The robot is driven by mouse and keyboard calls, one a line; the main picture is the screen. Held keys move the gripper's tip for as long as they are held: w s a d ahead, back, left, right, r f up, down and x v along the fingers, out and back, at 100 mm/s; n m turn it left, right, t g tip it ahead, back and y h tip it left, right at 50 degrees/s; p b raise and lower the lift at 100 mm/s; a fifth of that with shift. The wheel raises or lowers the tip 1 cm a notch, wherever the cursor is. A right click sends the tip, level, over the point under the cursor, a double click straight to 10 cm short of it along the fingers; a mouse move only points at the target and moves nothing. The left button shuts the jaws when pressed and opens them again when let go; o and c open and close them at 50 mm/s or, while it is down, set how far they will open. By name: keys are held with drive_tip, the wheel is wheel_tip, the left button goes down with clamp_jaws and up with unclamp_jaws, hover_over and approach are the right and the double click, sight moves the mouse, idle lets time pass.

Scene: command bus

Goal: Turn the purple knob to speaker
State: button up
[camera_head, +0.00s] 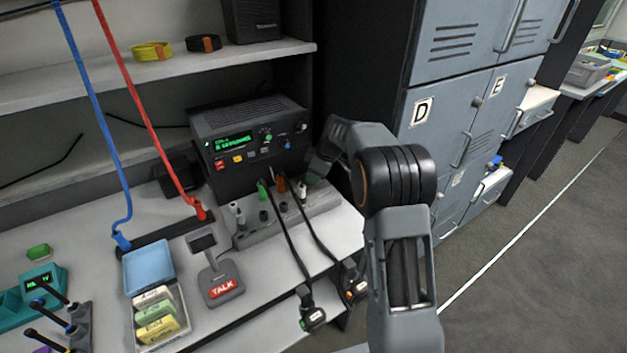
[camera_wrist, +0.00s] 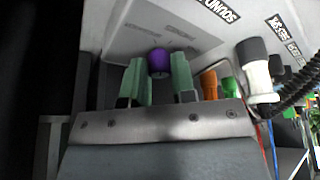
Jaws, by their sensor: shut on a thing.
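The purple knob (camera_wrist: 159,61) sits on a pale grey panel (camera_wrist: 120,35) in the wrist view, between the two green fingertips of my gripper (camera_wrist: 159,74). The gripper is shut on it. Printed labels lie on the panel around the knob, upside down and partly cut off; I cannot tell which one the knob points to. In the head view, my gripper (camera_head: 316,172) reaches down at the right end of the grey jack panel (camera_head: 262,232), and the purple knob is hidden behind it.
A black radio (camera_head: 250,135) with a green display stands behind the panel. Orange (camera_wrist: 209,83) and green (camera_wrist: 230,88) plugs and a white-and-black plug (camera_wrist: 258,70) are close to my gripper. Black cables hang over the front edge. A microphone stand marked TALK (camera_head: 221,288) stands left.

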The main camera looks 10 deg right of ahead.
drive_tip(key=shift+w+n+g, duration=0.1)
drive_tip(key=shift+n+g, duration=0.4)
drive_tip(key=shift+n, duration=0.6)
drive_tip(key=shift+n+y, duration=0.3)
drive_tip(key=o, duration=0.9)
drive_tip(key=p+v, duration=0.1)
drive_tip(key=v, duration=1.1)
